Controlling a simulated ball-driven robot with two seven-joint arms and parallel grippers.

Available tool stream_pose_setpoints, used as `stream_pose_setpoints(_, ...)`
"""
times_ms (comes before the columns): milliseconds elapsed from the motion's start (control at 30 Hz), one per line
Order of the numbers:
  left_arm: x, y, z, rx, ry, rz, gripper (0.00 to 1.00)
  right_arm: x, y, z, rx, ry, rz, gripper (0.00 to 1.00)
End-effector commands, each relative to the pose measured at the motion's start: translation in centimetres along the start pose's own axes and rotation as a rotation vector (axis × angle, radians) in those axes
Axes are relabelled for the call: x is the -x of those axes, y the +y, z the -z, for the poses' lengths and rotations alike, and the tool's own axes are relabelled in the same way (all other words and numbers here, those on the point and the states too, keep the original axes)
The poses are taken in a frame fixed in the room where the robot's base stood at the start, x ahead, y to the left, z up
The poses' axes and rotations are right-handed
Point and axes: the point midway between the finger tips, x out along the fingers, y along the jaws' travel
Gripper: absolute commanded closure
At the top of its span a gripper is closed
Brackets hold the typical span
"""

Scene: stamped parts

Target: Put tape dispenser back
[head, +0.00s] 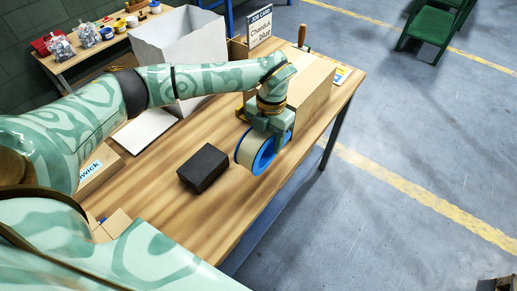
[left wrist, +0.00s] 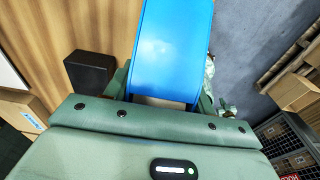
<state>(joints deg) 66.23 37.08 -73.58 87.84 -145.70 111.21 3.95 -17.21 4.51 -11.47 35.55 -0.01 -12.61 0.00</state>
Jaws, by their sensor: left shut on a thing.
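The tape dispenser (head: 263,154) shows in the head view as a blue ring with a cream band. It is at the right edge of the wooden table (head: 229,213). My left gripper (head: 268,128) is shut on it from above, and its fingers are largely hidden. In the left wrist view, the dispenser's smooth blue side (left wrist: 173,48) fills the space beyond the gripper. I cannot tell whether it touches the table. My right gripper is not in view.
A black block (head: 203,167) lies left of the dispenser. A cardboard box (head: 309,88) stands behind my gripper, with a job card (head: 260,25) at the back. A large white bin (head: 190,45) is further left. Bare tabletop lies in front of the block.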

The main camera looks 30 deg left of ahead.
Motion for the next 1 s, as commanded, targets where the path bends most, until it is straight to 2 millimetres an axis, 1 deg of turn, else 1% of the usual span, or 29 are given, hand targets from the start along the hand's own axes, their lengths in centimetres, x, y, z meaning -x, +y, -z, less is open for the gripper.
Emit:
stream_pose_setpoints(33, -1.0, 0.6, -0.1, 0.002, 0.002, 0.001, 0.68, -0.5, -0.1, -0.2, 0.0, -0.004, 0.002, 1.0)
stream_pose_setpoints(100, -1.5, 1.2, -0.3, 0.002, 0.0, 0.001, 0.68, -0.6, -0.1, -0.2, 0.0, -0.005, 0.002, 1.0)
stream_pose_setpoints(267, -2.2, 1.8, -0.4, 0.0, -0.001, 0.001, 0.68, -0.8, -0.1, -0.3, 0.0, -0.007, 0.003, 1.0)
stream_pose_setpoints(333, -3.0, 2.4, -0.5, 0.001, 0.001, 0.001, 0.68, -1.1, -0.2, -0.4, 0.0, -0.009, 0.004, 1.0)
stream_pose_setpoints(400, -4.2, 3.3, -0.6, 0.002, 0.003, 0.001, 0.68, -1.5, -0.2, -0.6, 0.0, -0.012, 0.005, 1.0)
stream_pose_setpoints(500, -6.3, 3.1, -0.8, -0.002, 0.004, 0.003, 0.68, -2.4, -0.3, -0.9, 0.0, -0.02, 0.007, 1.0)
stream_pose_setpoints(533, -6.7, 3.1, -0.8, -0.001, 0.002, 0.002, 0.68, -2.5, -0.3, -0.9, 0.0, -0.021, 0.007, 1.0)
stream_pose_setpoints(600, -6.9, 3.1, -0.9, -0.001, -0.001, 0.001, 0.68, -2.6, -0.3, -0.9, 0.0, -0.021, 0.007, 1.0)
stream_pose_setpoints(800, -6.6, 3.1, -0.9, -0.001, -0.003, 0.0, 0.69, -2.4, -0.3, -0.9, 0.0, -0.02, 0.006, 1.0)
stream_pose_setpoints(900, -6.9, 3.1, -0.9, -0.001, -0.002, 0.0, 0.68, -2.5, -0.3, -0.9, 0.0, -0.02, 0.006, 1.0)
stream_pose_setpoints(933, -6.9, 3.1, -0.9, -0.001, -0.001, 0.0, 0.43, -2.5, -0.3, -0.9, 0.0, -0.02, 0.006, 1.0)
stream_pose_setpoints(967, -6.9, 3.1, -0.9, -0.001, -0.001, 0.0, 0.34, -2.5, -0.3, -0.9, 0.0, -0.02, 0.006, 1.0)
stream_pose_setpoints(1000, -6.9, 3.1, -0.9, -0.001, -0.001, 0.0, 0.24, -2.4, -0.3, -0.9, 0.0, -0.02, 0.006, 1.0)
